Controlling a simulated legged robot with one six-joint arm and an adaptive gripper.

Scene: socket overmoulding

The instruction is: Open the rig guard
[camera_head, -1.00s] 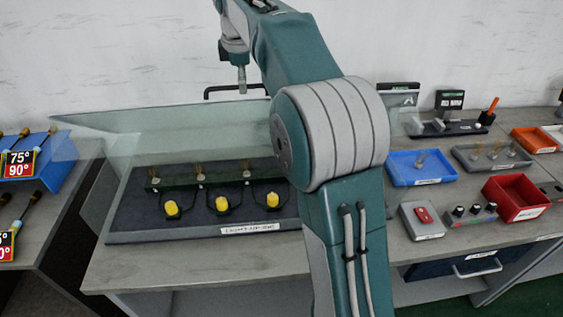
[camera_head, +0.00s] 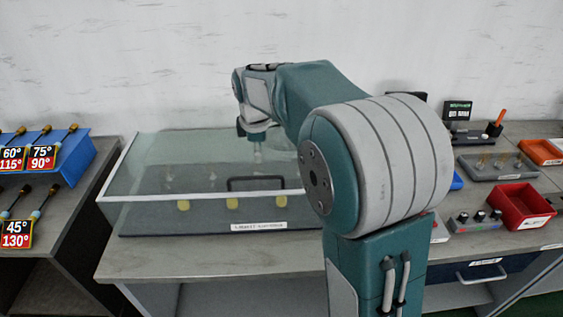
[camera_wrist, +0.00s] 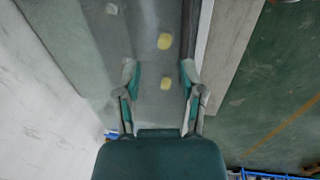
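The rig guard is a clear box-like cover (camera_head: 150,160) over the rig on the bench in the head view. Its top lies low and looks closed, with a white front edge. A dark bar handle (camera_head: 256,183) shows near the front edge. My gripper (camera_head: 258,155) is behind and above the handle, small in this view. In the wrist view my gripper (camera_wrist: 158,75) has its two fingers wide apart with nothing held between them. Yellow parts (camera_wrist: 165,42) of the rig show through the guard. Whether the fingers touch the guard cannot be told.
Tool racks with angle labels (camera_head: 60,165) stand on a separate bench at left. A red bin (camera_head: 521,205), a grey tray (camera_head: 495,167) and an orange tray (camera_head: 541,151) lie to the right. My arm hides the middle right of the bench.

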